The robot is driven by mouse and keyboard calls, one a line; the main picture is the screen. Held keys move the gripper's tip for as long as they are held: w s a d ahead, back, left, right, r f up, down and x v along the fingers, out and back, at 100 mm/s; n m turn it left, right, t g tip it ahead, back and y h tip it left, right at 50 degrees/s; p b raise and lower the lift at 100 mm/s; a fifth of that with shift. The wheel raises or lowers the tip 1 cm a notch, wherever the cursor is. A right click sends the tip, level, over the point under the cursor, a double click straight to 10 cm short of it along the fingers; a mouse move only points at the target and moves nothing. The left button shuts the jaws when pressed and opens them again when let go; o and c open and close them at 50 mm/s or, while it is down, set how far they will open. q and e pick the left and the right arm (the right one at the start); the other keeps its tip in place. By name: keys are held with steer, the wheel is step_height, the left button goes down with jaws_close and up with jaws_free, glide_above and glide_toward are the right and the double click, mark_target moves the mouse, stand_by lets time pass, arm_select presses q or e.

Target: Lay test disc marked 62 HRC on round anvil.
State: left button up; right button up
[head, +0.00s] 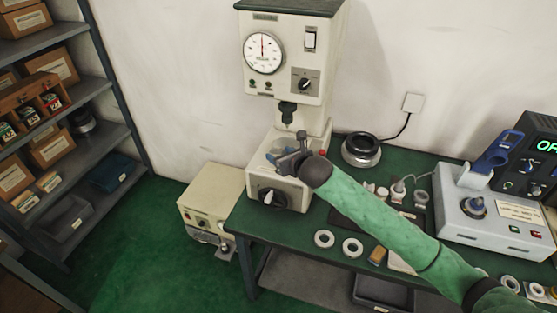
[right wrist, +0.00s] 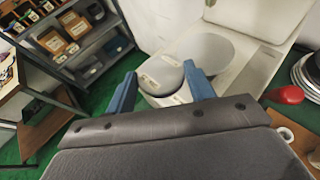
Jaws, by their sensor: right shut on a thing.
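My right gripper (head: 290,158) is over the lower housing of the hardness tester (head: 278,170), below its spindle. In the right wrist view its two blue fingers (right wrist: 160,72) stand on either side of a grey disc (right wrist: 158,76) with a pale label, shut on it. The label is too small to read. A larger, plain round grey plate (right wrist: 212,50), which looks like the round anvil, lies just beyond the disc. I cannot tell whether the disc touches it. In the head view the gripper hides the disc and most of the anvil. My left gripper is out of view.
The tester's column with dial (head: 263,53) rises behind the gripper. A black-topped round pot (head: 361,149) stands to the right. Pale rings (head: 324,239) and small parts lie on the green bench, with a grey device (head: 495,215) at right. A red knob (right wrist: 284,94) is near the gripper.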

mark_target(284, 150)
steer(key=shift+w+d+f+b, duration=0.15)
steer(key=shift+w+b, duration=0.1)
steer(key=shift+w, duration=0.35)
steer(key=shift+w+d+f+b, duration=0.1)
steer(key=shift+w+d+b, duration=0.1)
steer(key=shift+w, duration=0.35)
steer(key=shift+w+d+f+b, duration=0.15)
steer(key=shift+w+b, duration=0.1)
steer(key=shift+w, duration=0.35)
steer(key=shift+w+d+f+b, duration=0.15)
steer(key=shift+w+d+b, duration=0.15)
steer(key=shift+w, duration=0.4)
steer(key=shift+w+d, duration=0.1)
steer(key=shift+w, duration=0.25)
steer(key=shift+w+d+f, duration=0.2)
steer(key=shift+w+f, duration=0.05)
steer(key=shift+w, duration=0.35)
steer(key=shift+w+d+f, duration=0.15)
steer(key=shift+w+f, duration=0.05)
steer(key=shift+w, duration=0.35)
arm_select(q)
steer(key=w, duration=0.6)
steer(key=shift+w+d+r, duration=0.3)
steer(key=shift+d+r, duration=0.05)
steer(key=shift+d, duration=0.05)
arm_select(e)
steer(key=shift+w+d+f, duration=0.1)
steer(key=shift+w, duration=0.25)
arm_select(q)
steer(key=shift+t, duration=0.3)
